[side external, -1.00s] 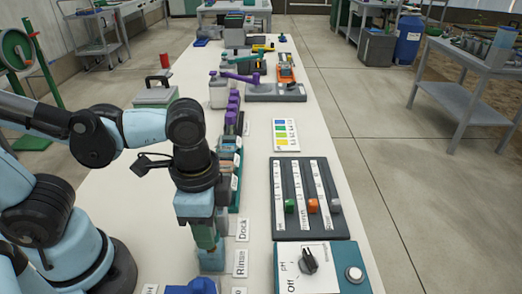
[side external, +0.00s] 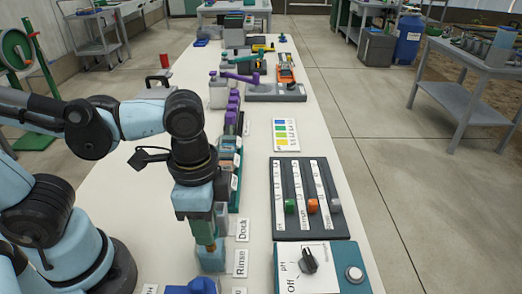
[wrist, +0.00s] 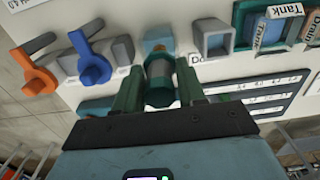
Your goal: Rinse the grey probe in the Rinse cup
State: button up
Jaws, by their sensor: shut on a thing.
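My gripper (side external: 207,236) points down over the light-blue Rinse cup (side external: 211,262), behind the "Rinse" label (side external: 240,263). In the wrist view, my green fingers (wrist: 160,92) are shut around the grey cylindrical probe (wrist: 159,76). The cup (wrist: 158,46) lies just beyond the probe's far end there. In the side view a brownish lower part shows under my fingers, right at the cup's mouth. The fingers hide most of the probe, and I cannot tell whether its tip is inside the cup.
A grey square holder (wrist: 213,38) stands close to the cup, by the "Dock" label (side external: 242,230). Blue (wrist: 92,62) and orange (wrist: 36,75) valve handles are on the other side. The slider panel (side external: 310,198) and knob box (side external: 316,268) stand to the right.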

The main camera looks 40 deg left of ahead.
jog(key=shift+f, duration=0.1)
jog(key=shift+f, duration=0.7)
jog(key=shift+r, duration=0.15)
jog(key=shift+r, duration=0.65)
jog(key=shift+f, duration=0.8)
jog(key=shift+r, duration=0.1)
jog(key=shift+r, duration=0.7)
